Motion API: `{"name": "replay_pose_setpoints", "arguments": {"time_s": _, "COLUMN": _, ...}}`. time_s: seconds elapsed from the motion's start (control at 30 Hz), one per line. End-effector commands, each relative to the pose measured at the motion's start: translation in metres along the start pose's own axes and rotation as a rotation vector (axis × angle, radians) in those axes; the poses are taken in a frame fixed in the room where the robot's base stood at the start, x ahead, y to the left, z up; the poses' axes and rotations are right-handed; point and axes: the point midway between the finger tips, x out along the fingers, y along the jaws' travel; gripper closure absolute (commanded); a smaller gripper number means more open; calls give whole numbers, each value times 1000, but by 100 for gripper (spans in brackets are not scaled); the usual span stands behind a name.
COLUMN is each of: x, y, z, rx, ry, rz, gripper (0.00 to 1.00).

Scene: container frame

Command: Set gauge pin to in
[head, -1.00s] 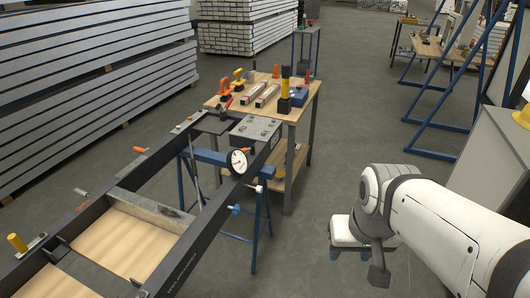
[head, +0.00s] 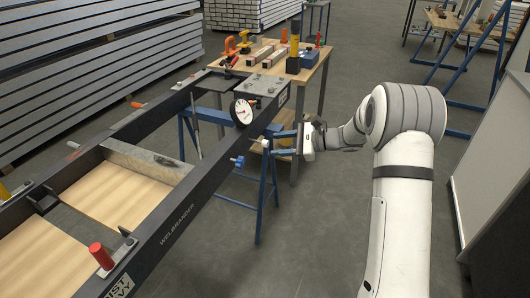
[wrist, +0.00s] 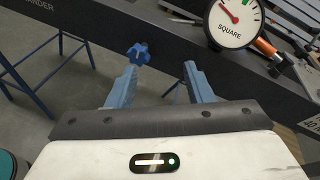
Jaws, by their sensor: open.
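The white round gauge (head: 242,112) with a red needle is on the near side of the dark frame (head: 175,218); its face reads SQUARE in the wrist view (wrist: 235,22). A blue star knob (head: 237,162) sticks out below it, also in the wrist view (wrist: 138,53). An orange-copper cylinder (wrist: 266,47) shows beside the gauge. I cannot tell which part is the gauge pin. My gripper (head: 275,141) is open beside the frame, right of and below the gauge. In the wrist view its blue fingers (wrist: 160,68) are apart, with nothing between them.
A red post (head: 101,255) stands on a bracket on the frame. Blue trestle legs (head: 262,200) stand under the frame. A wooden workbench (head: 313,72) with tools is behind. Grey floor lies open between the frame and my arm.

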Motion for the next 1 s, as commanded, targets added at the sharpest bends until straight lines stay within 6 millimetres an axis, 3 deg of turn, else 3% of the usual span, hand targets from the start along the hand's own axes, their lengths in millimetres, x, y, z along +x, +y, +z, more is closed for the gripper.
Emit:
{"name": "replay_pose_setpoints", "arguments": {"time_s": 0.03, "x": 9, "y": -7, "z": -32, "rx": 57, "ry": -42, "rz": -48, "gripper": 53}}
{"name": "replay_pose_setpoints", "arguments": {"time_s": 0.1, "x": 14, "y": -20, "z": -56, "rx": 117, "ry": -94, "rz": -112, "gripper": 53}}
{"name": "replay_pose_setpoints", "arguments": {"time_s": 0.3, "x": 19, "y": -40, "z": -97, "rx": 215, "ry": -187, "rz": -226, "gripper": 53}}
{"name": "replay_pose_setpoints", "arguments": {"time_s": 0.47, "x": 27, "y": -46, "z": -102, "rx": 233, "ry": -206, "rz": -248, "gripper": 53}}
{"name": "replay_pose_setpoints", "arguments": {"time_s": 0.8, "x": 76, "y": -60, "z": -93, "rx": 232, "ry": -204, "rz": -247, "gripper": 53}}
{"name": "replay_pose_setpoints", "arguments": {"time_s": 1.0, "x": 91, "y": -65, "z": -91, "rx": 233, "ry": -203, "rz": -249, "gripper": 53}}
